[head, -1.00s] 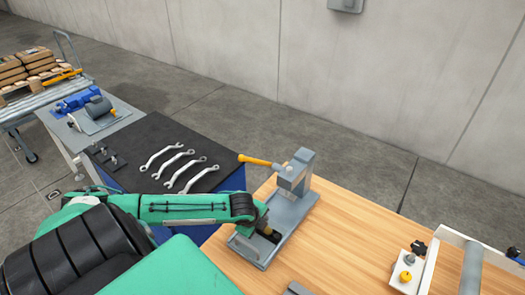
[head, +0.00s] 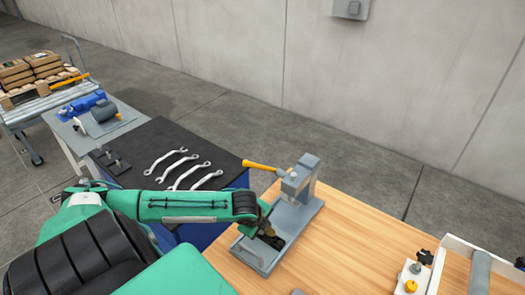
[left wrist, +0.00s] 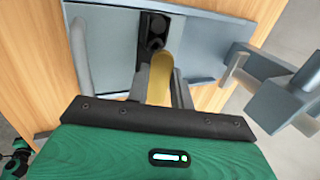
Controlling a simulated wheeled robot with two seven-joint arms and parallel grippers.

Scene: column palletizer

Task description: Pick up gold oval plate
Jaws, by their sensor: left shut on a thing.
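The gold oval plate (left wrist: 161,77) stands on edge between the two fingers of my left gripper (left wrist: 160,88) in the left wrist view. The fingers are shut on it. In the head view my left gripper (head: 266,232) is over the grey base (head: 291,214) of a lever press, and its arm and fingers hide most of the plate. A dark slotted part (left wrist: 154,30) lies on the base just beyond the plate. I cannot tell whether the plate still touches it. My right gripper is not in view.
The press column (head: 302,178) with its orange-handled lever (head: 262,166) rises close beyond my left gripper. Several wrenches (head: 188,170) lie on a black mat at left. A white fixture (head: 411,279) stands at right on the wooden table (head: 350,235), whose middle is clear.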

